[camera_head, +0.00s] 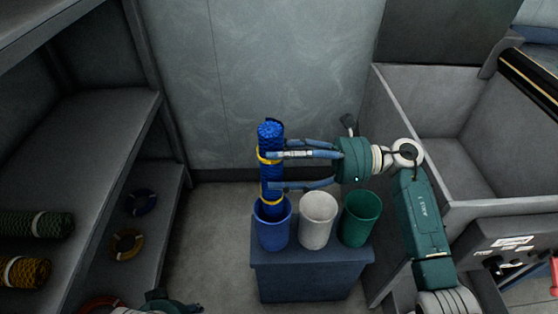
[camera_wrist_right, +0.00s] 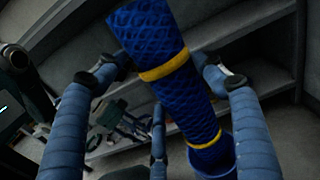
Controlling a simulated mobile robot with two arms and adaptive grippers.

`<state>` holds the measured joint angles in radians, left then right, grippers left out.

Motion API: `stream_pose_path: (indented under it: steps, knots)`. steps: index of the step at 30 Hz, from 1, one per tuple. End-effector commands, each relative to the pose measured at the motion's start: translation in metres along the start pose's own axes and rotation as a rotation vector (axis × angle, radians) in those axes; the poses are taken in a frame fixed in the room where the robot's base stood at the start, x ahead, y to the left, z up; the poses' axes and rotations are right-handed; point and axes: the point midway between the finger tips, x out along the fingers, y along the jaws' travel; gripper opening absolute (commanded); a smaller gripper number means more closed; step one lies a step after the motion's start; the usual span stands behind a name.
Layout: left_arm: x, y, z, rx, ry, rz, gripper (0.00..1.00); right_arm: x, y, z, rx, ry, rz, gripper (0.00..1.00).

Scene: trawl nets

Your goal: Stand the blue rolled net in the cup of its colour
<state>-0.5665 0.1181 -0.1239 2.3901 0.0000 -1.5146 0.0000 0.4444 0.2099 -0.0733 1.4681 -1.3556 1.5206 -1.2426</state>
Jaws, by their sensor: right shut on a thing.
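The blue rolled net (camera_head: 271,170) with yellow bands stands nearly upright, its lower end inside the mouth of the blue cup (camera_head: 272,232). In the right wrist view the blue rolled net (camera_wrist_right: 160,65) runs down into the blue cup (camera_wrist_right: 213,158). How deep its lower end sits is hidden by the cup wall. My right gripper (camera_head: 272,170) comes from the right and is shut on the net above the cup. In the head view, a small part of my left arm may show at the bottom edge; its gripper is not visible.
A white cup (camera_head: 317,218) and a green cup (camera_head: 361,218) stand right of the blue one on a blue-grey stand (camera_head: 311,276). Shelves at left hold a green rolled net (camera_head: 38,224), a yellow rolled net (camera_head: 25,271) and several rings. A grey bin (camera_head: 450,165) is at right.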

Motion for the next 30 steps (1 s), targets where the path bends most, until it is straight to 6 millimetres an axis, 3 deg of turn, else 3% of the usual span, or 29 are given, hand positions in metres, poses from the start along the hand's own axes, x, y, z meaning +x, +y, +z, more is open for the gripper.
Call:
stream_pose_path:
  steps: [7, 30]
  knots:
    - [-0.019, -0.001, 0.0, -0.001, 0.011, -0.002, 0.4, 0.0, 0.0, -0.004, -0.003, -0.003, 0.0, 0.24]
    - [0.001, 0.006, -0.056, 0.007, 0.239, 0.009, 0.4, 0.0, 0.0, -0.031, -0.003, -0.004, 0.0, 0.24]
